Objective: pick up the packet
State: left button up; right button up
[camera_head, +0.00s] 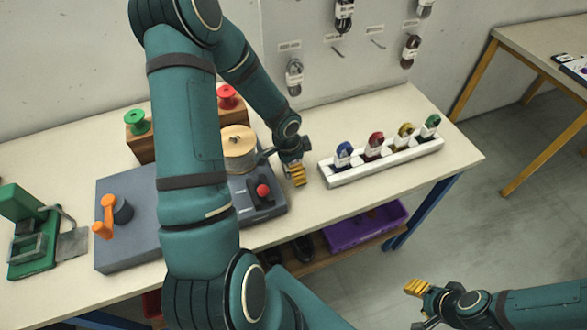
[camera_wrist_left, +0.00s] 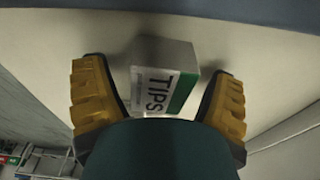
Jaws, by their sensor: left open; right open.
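In the head view my left gripper (camera_head: 296,172) is low over the bench, left of the white rack. I cannot make out the packet there; the gripper and arm may hide it. My right gripper (camera_head: 420,304) is open and empty, off the bench at lower right.
A white rack (camera_head: 385,164) with several coloured lace bundles stands right of my left gripper. A grey machine (camera_head: 262,208) with a red knob is close on its left. A purple crate (camera_head: 365,226) sits below the bench. A second table (camera_head: 530,40) is at upper right.

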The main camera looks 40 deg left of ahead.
pick_arm(q)
jog(key=shift+f, duration=0.1)
jog(key=c, duration=1.3)
